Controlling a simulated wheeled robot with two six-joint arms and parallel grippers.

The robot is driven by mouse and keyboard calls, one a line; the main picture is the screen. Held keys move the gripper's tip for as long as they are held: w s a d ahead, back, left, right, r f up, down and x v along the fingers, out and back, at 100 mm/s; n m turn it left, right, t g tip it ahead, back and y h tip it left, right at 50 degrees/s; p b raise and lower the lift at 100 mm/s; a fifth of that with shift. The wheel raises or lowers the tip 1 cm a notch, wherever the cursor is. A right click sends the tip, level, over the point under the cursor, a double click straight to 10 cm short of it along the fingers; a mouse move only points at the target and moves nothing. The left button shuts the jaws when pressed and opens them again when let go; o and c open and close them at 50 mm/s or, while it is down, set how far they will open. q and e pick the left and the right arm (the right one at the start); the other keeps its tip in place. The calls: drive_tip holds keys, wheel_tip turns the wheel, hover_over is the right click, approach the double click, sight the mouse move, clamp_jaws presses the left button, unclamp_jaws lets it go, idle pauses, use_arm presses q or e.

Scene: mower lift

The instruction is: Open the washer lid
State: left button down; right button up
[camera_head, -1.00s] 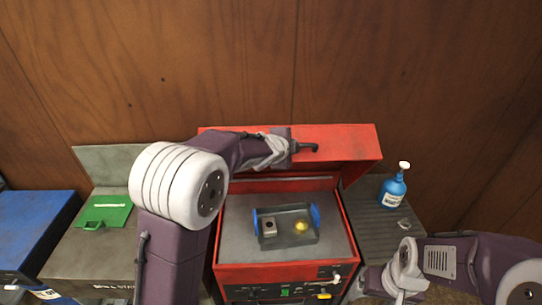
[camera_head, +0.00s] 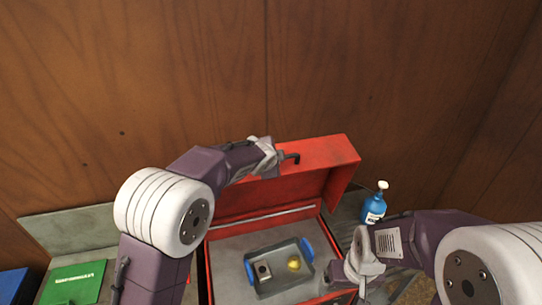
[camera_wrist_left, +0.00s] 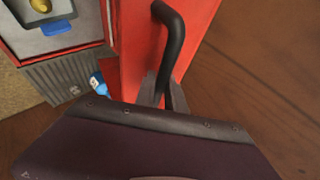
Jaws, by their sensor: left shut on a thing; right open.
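The red washer lid (camera_head: 322,152) stands raised at the back of the red washer in the head view. Its black handle (camera_wrist_left: 172,40) shows in the left wrist view. My left gripper (camera_head: 276,158) is at the lid's handle and shut on it; the fingers show at the lower end of the handle in the left wrist view (camera_wrist_left: 165,92). My right gripper (camera_head: 362,285) is open beside the washer's front right, apart from the lid; its fingertips are hard to make out.
Inside the open washer lies a grey tray with blue ends (camera_head: 280,284), holding a yellow round thing (camera_head: 294,263) and a small box-like part (camera_head: 263,271). A blue spray bottle (camera_head: 374,208) stands to the right. A green panel (camera_head: 73,284) lies at the left. A wooden wall is behind.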

use_arm(q)
drive_tip(key=shift+a+f, duration=0.1)
drive_tip(key=shift+f, duration=0.05)
drive_tip(key=c, duration=1.4)
unclamp_jaws()
drive_tip(key=shift+a, duration=0.15)
drive_tip(key=shift+s, duration=0.1)
drive_tip(key=shift+s+r+b, duration=0.3)
drive_tip(key=shift+s+r, duration=0.05)
drive_tip(key=shift+r, duration=0.05)
drive_tip(key=b+v, duration=0.2)
drive_tip(key=v, duration=0.6)
drive_tip(key=shift+r+b, duration=0.15)
drive_tip(key=shift+b, duration=0.2)
